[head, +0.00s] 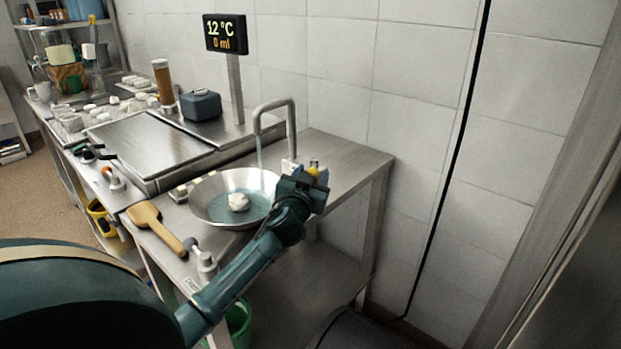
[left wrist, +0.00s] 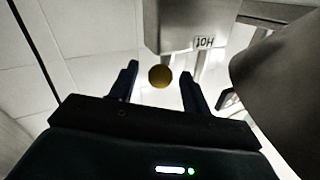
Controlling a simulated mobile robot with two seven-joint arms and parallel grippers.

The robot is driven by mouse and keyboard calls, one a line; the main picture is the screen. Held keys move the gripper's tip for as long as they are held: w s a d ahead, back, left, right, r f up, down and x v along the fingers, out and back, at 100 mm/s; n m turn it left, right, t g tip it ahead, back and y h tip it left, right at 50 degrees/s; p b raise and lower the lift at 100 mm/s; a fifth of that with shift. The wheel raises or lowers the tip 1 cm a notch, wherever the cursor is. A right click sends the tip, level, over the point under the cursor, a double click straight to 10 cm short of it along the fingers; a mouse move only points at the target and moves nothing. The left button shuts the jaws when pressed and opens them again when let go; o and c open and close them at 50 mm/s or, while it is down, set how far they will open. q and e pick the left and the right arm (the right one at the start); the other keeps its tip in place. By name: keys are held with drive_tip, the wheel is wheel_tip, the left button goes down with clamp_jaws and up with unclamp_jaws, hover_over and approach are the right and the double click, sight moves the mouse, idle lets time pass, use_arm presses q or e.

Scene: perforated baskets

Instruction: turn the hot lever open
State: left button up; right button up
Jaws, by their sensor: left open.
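The hot lever shows in the left wrist view as a round yellow-brown knob (left wrist: 160,76) by a grey block (left wrist: 188,24) with an upside-down HOT label (left wrist: 205,42). In the head view its yellow knob (head: 314,170) shows at the tip of my left gripper (head: 312,183). The left gripper is open, with the knob appearing between its fingers in the wrist view; contact cannot be told. My gripper hides most of the lever in the head view. My right gripper is not in view.
The curved tap (head: 275,104) runs a thin stream into a metal bowl (head: 204,211) holding water and a white lump. A display (head: 225,34) reads 12 °C and 0 ml. Another lever (head: 205,260) and a wooden paddle (head: 160,230) are near the front edge.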

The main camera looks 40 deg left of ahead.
use_arm(q)
drive_tip(key=v, duration=1.3)
drive_tip(key=shift+b, duration=0.35)
